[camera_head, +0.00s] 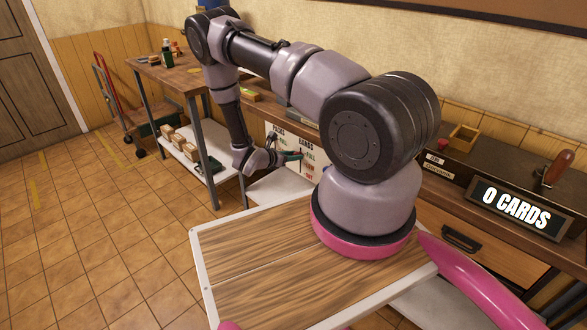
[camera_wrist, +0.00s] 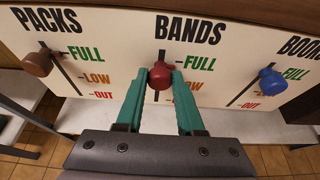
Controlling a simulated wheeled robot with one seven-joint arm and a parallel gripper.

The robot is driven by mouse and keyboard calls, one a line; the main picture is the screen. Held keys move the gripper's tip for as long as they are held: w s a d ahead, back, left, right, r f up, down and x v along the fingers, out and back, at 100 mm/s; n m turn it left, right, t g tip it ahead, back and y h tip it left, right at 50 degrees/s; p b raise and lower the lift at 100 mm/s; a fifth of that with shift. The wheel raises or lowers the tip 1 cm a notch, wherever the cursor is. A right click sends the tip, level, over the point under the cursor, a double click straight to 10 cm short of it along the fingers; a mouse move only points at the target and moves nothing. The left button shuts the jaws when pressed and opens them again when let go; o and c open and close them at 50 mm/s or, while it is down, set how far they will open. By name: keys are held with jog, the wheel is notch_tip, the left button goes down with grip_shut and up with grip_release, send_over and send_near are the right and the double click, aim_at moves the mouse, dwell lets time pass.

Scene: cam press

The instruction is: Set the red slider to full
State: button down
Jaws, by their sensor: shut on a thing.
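A white board (camera_wrist: 112,55) carries three vertical sliders under the headings PACKS, BANDS and a partly cut-off third word. The red slider knob (camera_wrist: 160,75) is under BANDS, beside the FULL mark and above LOW. A short piece of its dark slot shows above the knob. My gripper (camera_wrist: 160,80) is shut on the red knob, with one teal finger on each side. In the head view my gripper (camera_head: 290,157) is at the board (camera_head: 310,163), and the red knob cannot be made out there.
A brown knob (camera_wrist: 38,64) stands left near FULL, and a blue knob (camera_wrist: 272,79) stands right near FULL. A white shelf (camera_wrist: 240,123) lies below the board. In the head view, a sign reading "0 CARDS" (camera_head: 515,208) and a brown-handled lever (camera_head: 558,168) are on the right.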

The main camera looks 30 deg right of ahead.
jog(key=shift+r, duration=0.65)
jog(key=shift+w, duration=0.1)
jog(key=c, duration=0.5)
grip_release()
jog(key=shift+r, duration=0.1)
jog(key=shift+c, duration=0.2)
jog(key=shift+a, duration=0.1)
jog(key=v, duration=1)
jog(key=shift+s+a, duration=0.2)
jog(key=shift+a, duration=0.1)
jog(key=shift+r, duration=0.15)
